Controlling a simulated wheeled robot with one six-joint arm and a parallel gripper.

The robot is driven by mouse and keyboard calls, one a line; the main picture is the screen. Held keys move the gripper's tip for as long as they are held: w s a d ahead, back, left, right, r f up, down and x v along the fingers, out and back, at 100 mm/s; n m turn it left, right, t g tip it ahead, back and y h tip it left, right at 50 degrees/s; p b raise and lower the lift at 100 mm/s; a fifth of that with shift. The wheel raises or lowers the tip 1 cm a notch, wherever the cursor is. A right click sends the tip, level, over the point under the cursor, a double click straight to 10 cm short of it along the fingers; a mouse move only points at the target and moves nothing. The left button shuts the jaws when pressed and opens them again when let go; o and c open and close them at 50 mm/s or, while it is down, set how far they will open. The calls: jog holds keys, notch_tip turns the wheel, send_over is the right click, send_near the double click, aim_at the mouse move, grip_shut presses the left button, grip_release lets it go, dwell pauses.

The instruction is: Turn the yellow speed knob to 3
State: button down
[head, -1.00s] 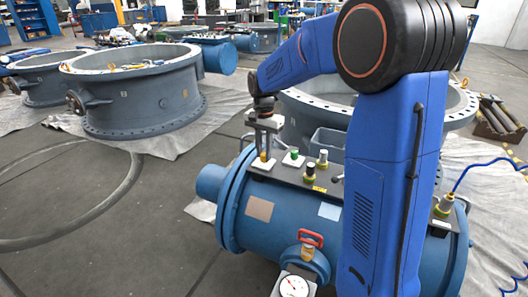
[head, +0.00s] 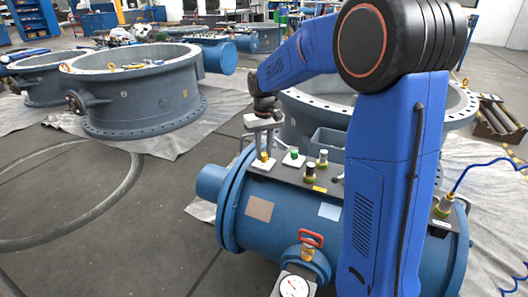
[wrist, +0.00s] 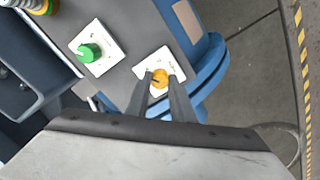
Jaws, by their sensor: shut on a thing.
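The yellow speed knob (wrist: 160,78) sits on a white dial plate (wrist: 148,70) near the end of the dark panel on the blue cylinder. A dark pointer line shows on the knob; the numbers on the plate are too small to read. In the head view the knob (head: 264,156) is at the panel's left end. My gripper (wrist: 161,82) comes down over it, with one finger on each side, and is shut on the knob. It also shows in the head view (head: 264,150).
A green knob (wrist: 88,53) on its own white plate is beside the yellow one. Black-and-white buttons (head: 323,159), a red-handled valve (head: 311,240) and a pressure gauge (head: 293,287) are on the blue cylinder (head: 275,230). A grey bin (head: 328,140) stands behind the panel.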

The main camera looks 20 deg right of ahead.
aim_at(264, 154)
jog(key=n, duration=0.5)
jog(key=shift+n, duration=0.3)
jog(key=n, duration=0.5)
jog(key=shift+n, duration=0.3)
jog(key=c, duration=1.5)
grip_release()
jog(key=shift+c, duration=0.2)
jog(key=shift+r, duration=0.1)
notch_tip(264, 154, up, 17)
jog(key=shift+r, duration=0.15)
